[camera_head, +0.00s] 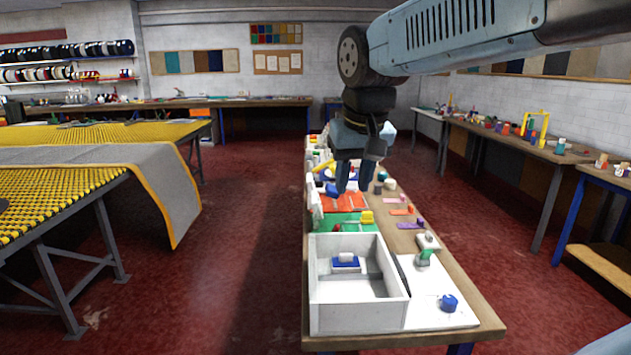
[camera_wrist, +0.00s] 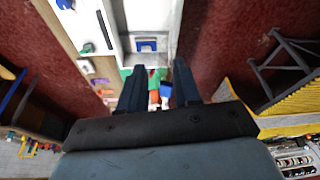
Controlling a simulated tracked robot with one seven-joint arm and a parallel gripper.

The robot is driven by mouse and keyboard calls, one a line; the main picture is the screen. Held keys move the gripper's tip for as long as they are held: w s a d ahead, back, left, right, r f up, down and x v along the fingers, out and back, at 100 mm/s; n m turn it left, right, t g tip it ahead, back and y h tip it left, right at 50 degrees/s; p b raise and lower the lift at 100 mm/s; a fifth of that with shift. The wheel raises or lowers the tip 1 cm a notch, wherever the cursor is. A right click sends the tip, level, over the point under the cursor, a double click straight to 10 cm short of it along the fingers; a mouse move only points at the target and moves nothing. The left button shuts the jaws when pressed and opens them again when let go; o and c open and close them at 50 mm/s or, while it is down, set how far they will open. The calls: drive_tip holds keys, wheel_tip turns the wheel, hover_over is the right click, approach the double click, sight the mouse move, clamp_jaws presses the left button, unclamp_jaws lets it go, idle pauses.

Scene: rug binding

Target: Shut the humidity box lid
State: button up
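A white open-topped box (camera_head: 358,317) stands at the near end of the long narrow table; I take it for the humidity box. I cannot tell whether this panel is the lid. My gripper (camera_head: 356,182) hangs above the table beyond the box, fingers pointing down. In the wrist view its fingers (camera_wrist: 159,88) are apart with nothing held between them.
A green-and-white tool (camera_head: 424,256) and a blue round item (camera_head: 449,303) rest on the panel. A green mat (camera_head: 350,222) and a red tray (camera_head: 346,203) lie behind the box. A yellow-topped table (camera_head: 60,207) stands left, with clear red floor between.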

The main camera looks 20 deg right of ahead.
drive_tip(key=w+r, duration=0.1)
drive_tip(key=w, duration=0.1)
drive_tip(key=w+a+r+g, duration=0.1)
drive_tip(key=w, duration=0.2)
drive_tip(key=w+a+r+g, duration=0.1)
drive_tip(key=w, duration=0.2)
drive_tip(key=shift+w+a+r+m+h, duration=0.1)
drive_tip(key=shift+a+r+m+h, duration=0.05)
drive_tip(key=shift+r+m+h, duration=0.25)
clamp_jaws()
drive_tip(key=w+a+r+m+g+h, duration=0.15)
drive_tip(key=w+a, duration=0.35)
drive_tip(key=w, duration=0.5)
drive_tip(key=s+d+f, duration=0.2)
drive_tip(key=d+f, duration=0.4)
drive_tip(key=f, duration=0.4)
drive_tip(key=shift+f+g, duration=0.35)
